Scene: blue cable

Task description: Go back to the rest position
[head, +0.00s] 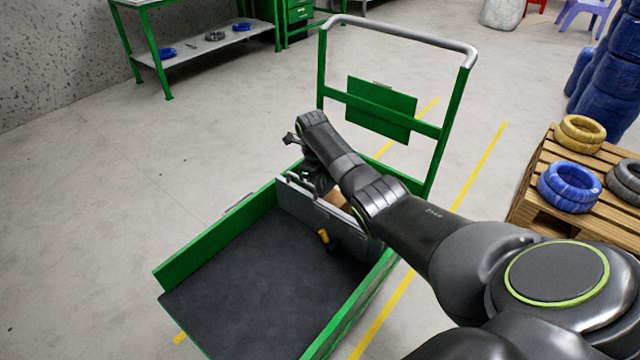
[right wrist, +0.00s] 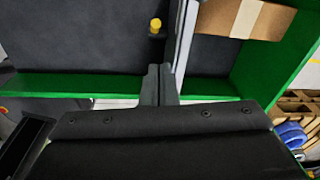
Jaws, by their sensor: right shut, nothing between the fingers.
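My right arm reaches in from the right, and my right gripper (head: 308,182) is over the left wall of the green cart (head: 215,230), by the end of a grey panel (head: 300,205). In the right wrist view its fingers (right wrist: 160,84) are together with nothing between them, close to the grey panel (right wrist: 184,42). I cannot tell whether they touch it. My left gripper is not in view. Blue cable coils lie on the workbench shelf (head: 241,27) and on the wooden pallet (head: 570,186).
The cart's handle frame (head: 445,130) stands just beyond my arm. A cardboard box (right wrist: 245,18) sits behind the panel. A yellow-ended object (head: 323,236) is beside it. The cart's front bed (head: 250,290) is empty. Blue barrels (head: 612,75) stand far right; the left floor is clear.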

